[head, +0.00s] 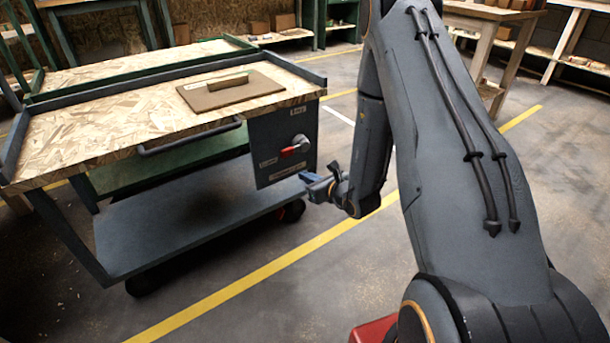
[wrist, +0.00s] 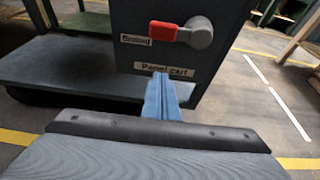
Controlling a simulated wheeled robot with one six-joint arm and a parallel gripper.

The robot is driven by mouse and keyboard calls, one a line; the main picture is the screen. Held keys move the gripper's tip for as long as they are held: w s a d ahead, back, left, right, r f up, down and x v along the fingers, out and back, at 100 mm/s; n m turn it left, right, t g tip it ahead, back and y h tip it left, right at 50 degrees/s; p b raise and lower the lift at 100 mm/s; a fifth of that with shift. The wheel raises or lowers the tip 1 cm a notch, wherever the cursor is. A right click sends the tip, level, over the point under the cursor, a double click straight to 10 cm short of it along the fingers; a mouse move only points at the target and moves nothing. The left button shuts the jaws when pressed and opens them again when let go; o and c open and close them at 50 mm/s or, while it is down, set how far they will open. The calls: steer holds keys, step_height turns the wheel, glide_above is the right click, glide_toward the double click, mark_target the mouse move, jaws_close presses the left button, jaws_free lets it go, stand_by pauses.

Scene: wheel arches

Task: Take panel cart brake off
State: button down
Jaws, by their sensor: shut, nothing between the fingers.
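The panel cart (head: 170,225) stands left of my arm. Its grey end panel (head: 270,135) carries the brake, a round grey knob (head: 300,141) with a red-tipped lever (head: 289,150). In the wrist view the red lever tip (wrist: 161,31) points left from the knob (wrist: 199,33), towards a label reading "Braked" (wrist: 135,40). A "Panel cart" label (wrist: 165,70) sits below. My gripper (head: 305,179) is shut and empty, with its blue fingers (wrist: 160,82) below the lever and apart from it. Whether the fingertips touch the panel I cannot tell.
A brown board with a raised block (head: 230,90) lies on the cart's wooden top (head: 110,125). A bar handle (head: 190,137) runs along the cart's side. A wooden table (head: 490,20) stands behind at right. The floor around the yellow line (head: 250,265) is clear.

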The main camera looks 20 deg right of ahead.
steer(key=w+a+r+b, duration=0.1)
steer(key=w+a+b, duration=0.1)
steer(key=w, duration=0.5)
steer(key=shift+a+r+b, duration=0.15)
steer(key=shift+r+b, duration=0.05)
steer(key=shift+b, duration=0.3)
steer(key=shift+r, duration=0.1)
